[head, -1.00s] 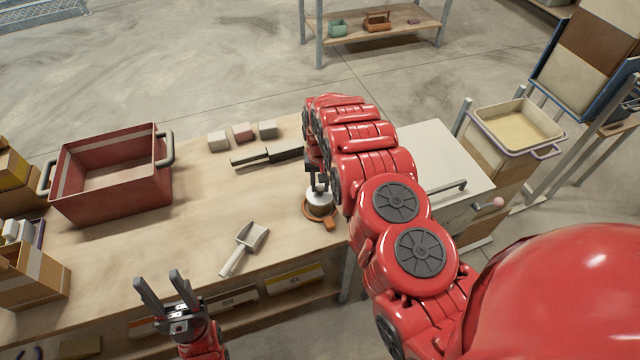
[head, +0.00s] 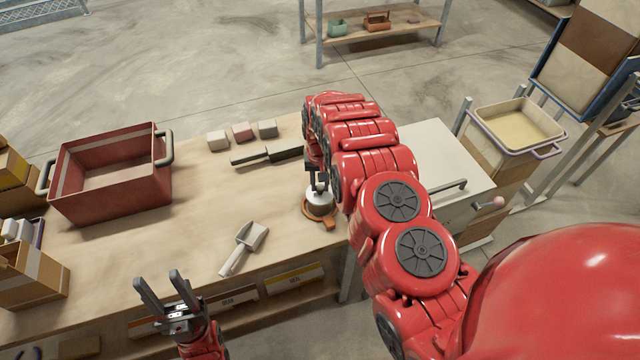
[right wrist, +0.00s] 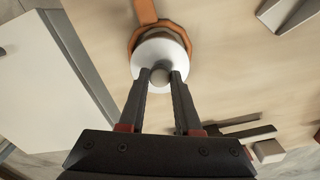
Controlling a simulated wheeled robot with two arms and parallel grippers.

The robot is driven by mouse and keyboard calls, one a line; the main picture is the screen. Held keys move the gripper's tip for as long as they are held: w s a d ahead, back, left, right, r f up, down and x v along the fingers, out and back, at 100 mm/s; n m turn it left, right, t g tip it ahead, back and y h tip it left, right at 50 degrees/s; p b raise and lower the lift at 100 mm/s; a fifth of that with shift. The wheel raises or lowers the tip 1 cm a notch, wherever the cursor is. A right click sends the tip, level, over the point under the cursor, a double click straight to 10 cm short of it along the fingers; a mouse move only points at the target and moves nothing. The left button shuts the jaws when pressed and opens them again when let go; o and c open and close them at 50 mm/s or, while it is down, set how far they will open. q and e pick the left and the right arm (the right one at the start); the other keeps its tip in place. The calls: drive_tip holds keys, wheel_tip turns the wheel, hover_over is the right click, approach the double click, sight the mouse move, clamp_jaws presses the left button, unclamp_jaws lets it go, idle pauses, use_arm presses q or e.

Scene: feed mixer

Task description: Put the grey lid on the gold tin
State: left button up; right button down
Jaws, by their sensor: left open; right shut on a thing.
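My right gripper (head: 319,186) is shut on the knob of the pale grey lid (head: 319,203) at the bench's right part. In the right wrist view the round lid (right wrist: 160,50) lies below the fingertips (right wrist: 160,80), with its knob between them. Under the lid a brownish gold rim, which looks like the gold tin (right wrist: 156,33), shows at the far edge. The lid hides most of it, and I cannot tell whether they touch. An orange many-sided ring with a handle (right wrist: 146,10) surrounds it. My left gripper (head: 160,287) is open and empty at the front left.
A white scoop (head: 245,248) lies left of the lid. A dark-handled tool (head: 267,156) and several small blocks (head: 242,132) lie behind. A red crate (head: 110,182) stands left. A white cabinet (head: 440,160) adjoins on the right. The bench's middle is clear.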

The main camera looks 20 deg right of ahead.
idle(0.3)
drive_tip(key=shift+c, duration=0.6)
unclamp_jaws()
drive_tip(key=shift+r+p, duration=0.85)
drive_tip(key=shift+r, duration=1.5)
wheel_tip(320, 180, up, 4)
drive_tip(key=shift+r+p, duration=0.15)
drive_tip(key=shift+p, duration=0.25)
